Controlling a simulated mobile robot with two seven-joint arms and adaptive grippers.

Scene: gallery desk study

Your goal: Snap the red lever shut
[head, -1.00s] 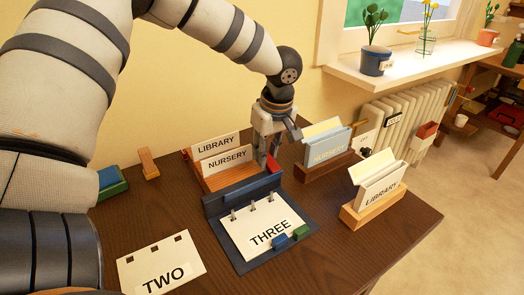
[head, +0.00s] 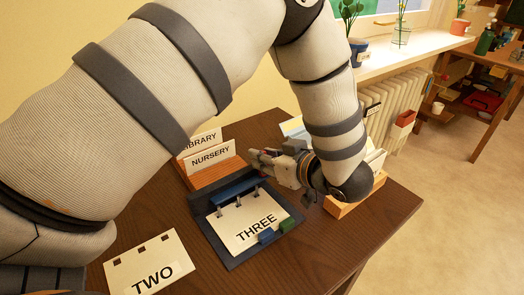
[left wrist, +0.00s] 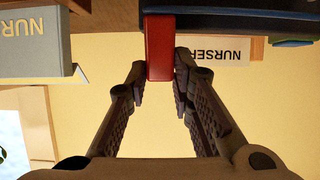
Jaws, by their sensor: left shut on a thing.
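The navy binder (head: 201,222) lies on the desk with a blue bar (head: 236,184) across its back. The THREE sheet (head: 252,238) lies on it, with several posts at its holed edge. The red lever (left wrist: 160,48) stands between my left fingertips in the left wrist view, beside the dark blue body at the top. In the head view the lever is mostly hidden by the fingers. My left gripper (head: 260,161) reaches in from the right, low behind the binder, shut on the lever; it also shows in the left wrist view (left wrist: 160,70). My right gripper is not in view.
The TWO sheet (head: 148,262) lies front left on the desk. A wooden rack (head: 213,176) with LIBRARY and NURSERY cards stands behind the binder. Another rack (head: 343,209) on the right is partly hidden by my arm. Blue and green pieces sit at the binder's front edge.

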